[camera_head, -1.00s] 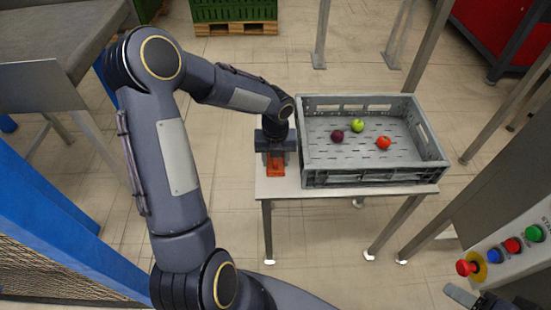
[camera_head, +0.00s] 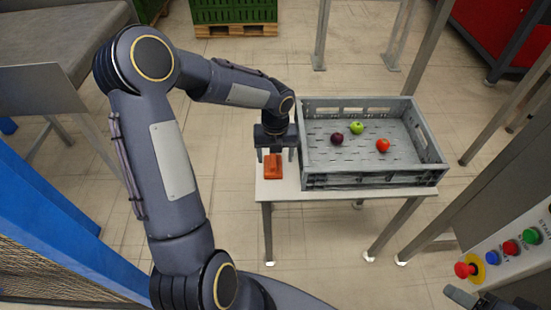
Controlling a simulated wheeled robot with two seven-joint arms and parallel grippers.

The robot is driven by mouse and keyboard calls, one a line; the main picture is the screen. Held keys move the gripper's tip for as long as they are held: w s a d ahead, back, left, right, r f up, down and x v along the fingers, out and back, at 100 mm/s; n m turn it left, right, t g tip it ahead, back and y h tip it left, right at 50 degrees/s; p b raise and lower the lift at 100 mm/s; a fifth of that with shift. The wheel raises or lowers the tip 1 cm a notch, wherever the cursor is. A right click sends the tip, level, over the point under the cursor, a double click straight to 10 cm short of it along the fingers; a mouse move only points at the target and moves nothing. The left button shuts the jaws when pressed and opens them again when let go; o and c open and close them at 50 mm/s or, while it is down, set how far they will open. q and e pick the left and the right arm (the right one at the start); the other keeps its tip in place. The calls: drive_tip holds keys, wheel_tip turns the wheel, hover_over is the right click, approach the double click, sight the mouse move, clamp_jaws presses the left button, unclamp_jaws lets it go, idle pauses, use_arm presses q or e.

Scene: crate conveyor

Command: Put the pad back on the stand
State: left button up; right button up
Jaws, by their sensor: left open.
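The orange-red pad (camera_head: 273,167) lies on the left end of the pale-topped stand (camera_head: 320,191), to the left of the grey crate. My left gripper (camera_head: 276,155) points down over the pad's far end. Its jaws are open and the pad lies clear of them; the small gap between is hard to judge. Part of my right gripper (camera_head: 468,297) shows at the bottom right edge; its jaws cannot be made out.
The grey crate (camera_head: 375,179) fills most of the stand and holds a dark purple fruit (camera_head: 337,139), a green one (camera_head: 356,128) and a red one (camera_head: 383,146). A button panel (camera_head: 505,260) is at the lower right. A grey conveyor (camera_head: 60,35) is at the upper left.

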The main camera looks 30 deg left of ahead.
use_arm(q)
wheel_tip(320, 180, up, 9)
drive_tip(key=p, duration=0.2)
drive_tip(key=s+d+r+n+t+h, duration=0.1)
drive_tip(key=s+d+r+n+t, duration=0.1)
drive_tip(key=s+n, duration=0.5)
drive_tip(key=s+d+r+n+t+h, duration=0.1)
drive_tip(key=s+n, duration=0.6)
drive_tip(key=n, duration=0.7)
drive_tip(key=s+d+r+n+t+h, duration=0.1)
drive_tip(key=s+d+r+n+t, duration=0.1)
drive_tip(key=s+d+r+n, duration=0.2)
drive_tip(key=shift+s+r+n+t+h, duration=0.35)
drive_tip(key=shift+s+n, duration=1.45)
drive_tip(key=shift+n, duration=1.4)
